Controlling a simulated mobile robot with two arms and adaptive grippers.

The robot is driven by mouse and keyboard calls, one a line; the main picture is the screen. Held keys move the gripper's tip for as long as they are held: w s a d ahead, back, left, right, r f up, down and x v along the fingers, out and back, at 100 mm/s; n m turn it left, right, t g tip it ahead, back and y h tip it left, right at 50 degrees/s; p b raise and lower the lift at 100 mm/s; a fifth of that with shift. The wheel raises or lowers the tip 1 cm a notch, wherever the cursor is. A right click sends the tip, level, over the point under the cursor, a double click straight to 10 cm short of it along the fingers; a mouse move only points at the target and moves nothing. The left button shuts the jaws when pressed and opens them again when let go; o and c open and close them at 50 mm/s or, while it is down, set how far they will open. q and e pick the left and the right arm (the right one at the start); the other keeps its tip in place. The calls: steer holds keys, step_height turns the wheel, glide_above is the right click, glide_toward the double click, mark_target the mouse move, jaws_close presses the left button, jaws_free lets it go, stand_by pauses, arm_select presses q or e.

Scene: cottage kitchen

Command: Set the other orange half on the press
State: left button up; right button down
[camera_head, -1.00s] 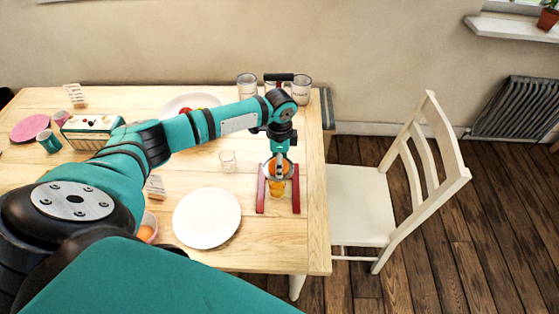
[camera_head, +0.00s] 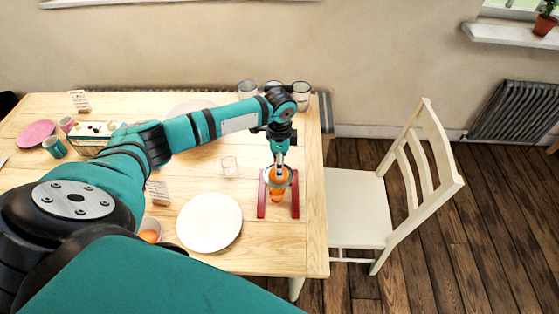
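The press (camera_head: 295,200) stands near the right edge of the table, with a red frame of two side bars. An orange half (camera_head: 278,173) shows at its top, and more orange colour shows lower between the bars. My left gripper (camera_head: 280,163) points down right over the press, with its fingers at the orange half. The fingers are small and seen nearly edge on, so I cannot tell whether they grip it or stand open around it. My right gripper is not in view. A bowl (camera_head: 157,223) holding orange fruit is partly hidden behind my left arm.
Tins (camera_head: 301,95) stand at the back edge. A white chair (camera_head: 358,205) is close to the table's right side.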

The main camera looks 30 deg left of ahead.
arm_select(q)
steer(key=shift+r+p, duration=2)
steer(key=shift+r, duration=0.25)
step_height(320, 180, up, 2)
steer(key=shift+r, duration=0.25)
steer(key=shift+f, duration=0.1)
